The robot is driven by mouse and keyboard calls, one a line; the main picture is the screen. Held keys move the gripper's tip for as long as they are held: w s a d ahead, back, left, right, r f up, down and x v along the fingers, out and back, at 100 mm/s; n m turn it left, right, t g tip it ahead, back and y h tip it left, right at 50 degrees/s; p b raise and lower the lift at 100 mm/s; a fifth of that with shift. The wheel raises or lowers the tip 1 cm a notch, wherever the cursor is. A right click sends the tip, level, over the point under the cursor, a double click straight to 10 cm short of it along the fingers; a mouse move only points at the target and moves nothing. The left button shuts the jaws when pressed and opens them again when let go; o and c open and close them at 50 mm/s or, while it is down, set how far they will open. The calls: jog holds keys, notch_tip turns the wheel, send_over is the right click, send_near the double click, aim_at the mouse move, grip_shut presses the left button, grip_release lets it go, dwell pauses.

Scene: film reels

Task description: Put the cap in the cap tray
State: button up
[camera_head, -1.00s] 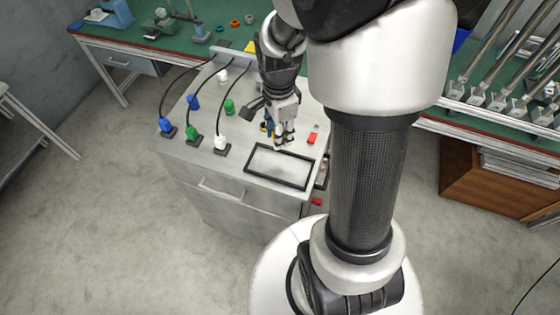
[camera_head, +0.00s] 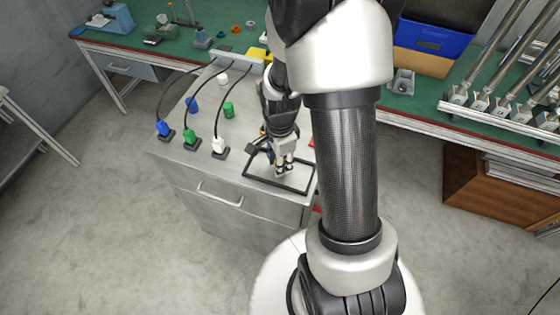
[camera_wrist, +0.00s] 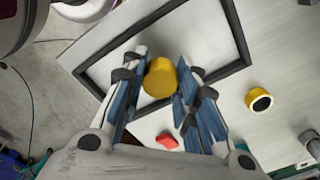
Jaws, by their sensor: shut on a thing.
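My gripper (camera_head: 284,171) points down over the cap tray (camera_head: 262,182), a shallow black-rimmed rectangle on the grey cabinet top. In the wrist view my gripper (camera_wrist: 160,85) is shut on a yellow cap (camera_wrist: 160,77), held between the blue-padded fingers. The black tray rim (camera_wrist: 238,35) runs around the cap in that view, so the cap is over the tray's inside. How high it is above the tray floor I cannot tell. In the head view the fingers hide the cap.
A second yellow piece (camera_wrist: 258,99) with a dark centre and a red piece (camera_wrist: 167,141) lie outside the tray. Blue (camera_head: 192,104), green (camera_head: 228,109) and white (camera_head: 222,78) pieces stand on the cabinet. Cabled plugs (camera_head: 190,138) line its left side.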

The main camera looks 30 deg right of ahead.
jog(key=shift+f, duration=0.1)
jog(key=shift+f, duration=0.15)
jog(key=o, duration=0.8)
jog(key=shift+o, duration=0.2)
notch_tip(320, 180, up, 12)
jog(key=r+p, duration=0.1)
jog(key=p, duration=0.2)
jog(key=s+a+r+n+t, duration=0.2)
jog(key=s+a+r+n, duration=0.3)
jog(key=r+n, duration=0.3)
jog(key=s+a+r+n+t, duration=0.2)
jog(key=s+a+r+n, duration=0.3)
jog(key=s+r+n, duration=0.3)
jog(key=n, duration=0.3)
jog(key=shift+s+a+r+t, duration=0.2)
jog(key=shift+a+r+t, duration=0.05)
jog(key=shift+a+t, duration=0.1)
